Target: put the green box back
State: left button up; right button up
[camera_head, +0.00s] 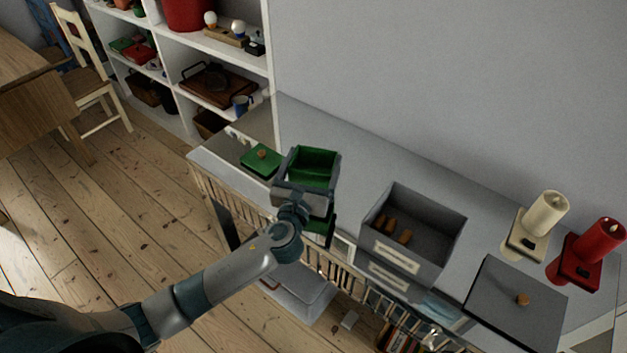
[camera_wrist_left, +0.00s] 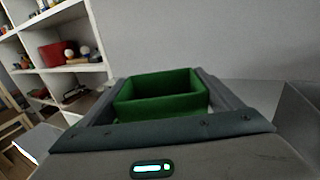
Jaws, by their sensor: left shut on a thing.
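The green box (camera_head: 314,162) is an open, empty-looking box held by my left gripper (camera_head: 306,187). In the left wrist view the green box (camera_wrist_left: 160,95) sits between the two fingers of my left gripper (camera_wrist_left: 165,104), which are shut on its sides. In the head view the box is at the left part of the grey cabinet top (camera_head: 345,155); I cannot tell whether it touches the surface. A green lid (camera_head: 261,161) with a brown knob lies just left of the box. My right gripper is not in view.
A grey box (camera_head: 413,233) with several brown pieces inside stands to the right. A grey lid (camera_head: 516,301) with a knob, a cream candle (camera_head: 543,213) and a red candle (camera_head: 597,243) stand further right. A white shelf (camera_head: 274,60) with objects rises behind left.

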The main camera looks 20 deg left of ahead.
aim_at(318, 166)
pick_arm(q)
notch_tip(318, 166, down, 2)
jog(key=shift+f, duration=0.1)
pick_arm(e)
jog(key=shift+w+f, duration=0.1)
pick_arm(q)
jog(key=shift+f, duration=1.65)
jog(key=shift+f+b, duration=0.25)
jog(key=shift+b, duration=0.05)
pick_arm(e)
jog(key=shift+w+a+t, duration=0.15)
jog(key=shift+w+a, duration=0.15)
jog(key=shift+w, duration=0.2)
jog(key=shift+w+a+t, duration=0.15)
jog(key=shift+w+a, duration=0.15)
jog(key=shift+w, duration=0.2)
pick_arm(q)
jog(key=shift+f, duration=0.15)
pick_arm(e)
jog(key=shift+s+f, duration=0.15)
